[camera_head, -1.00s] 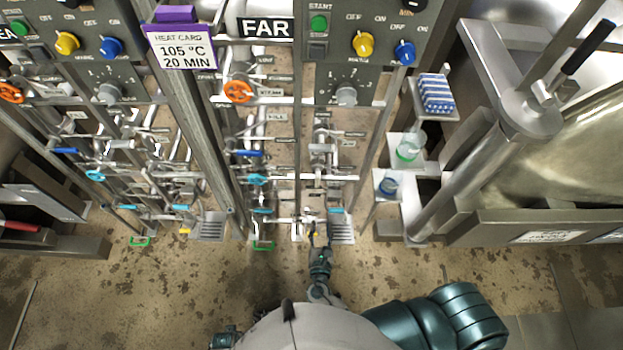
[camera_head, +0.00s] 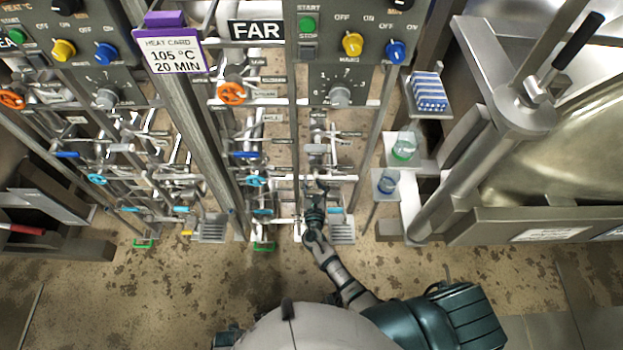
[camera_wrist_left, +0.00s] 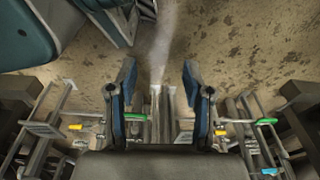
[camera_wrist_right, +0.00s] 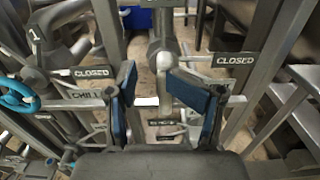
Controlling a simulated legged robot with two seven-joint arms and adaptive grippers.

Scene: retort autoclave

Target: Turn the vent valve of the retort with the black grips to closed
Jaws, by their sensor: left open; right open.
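The retort with the black grip (camera_head: 578,42) stands at the right. Its valve piping runs below the FAR panel. My right gripper (camera_head: 317,187) reaches into that piping in the head view. In the right wrist view my right gripper (camera_wrist_right: 165,95) is open. A grey metal valve part (camera_wrist_right: 163,48) stands upright just beyond and between its blue pads; contact cannot be told. CLOSED labels flank it on the left (camera_wrist_right: 92,72) and right (camera_wrist_right: 233,60). I cannot read a vent label here. My left gripper (camera_wrist_left: 160,95) is open and empty above the floor in the left wrist view.
A blue handwheel (camera_wrist_right: 18,95) is left of my right gripper. An orange handwheel (camera_head: 232,93) and the heat card (camera_head: 171,50) are higher up. Small shelves hold a blue-white pack (camera_head: 429,93) and a green-tinted beaker (camera_head: 404,147). The floor in front is clear.

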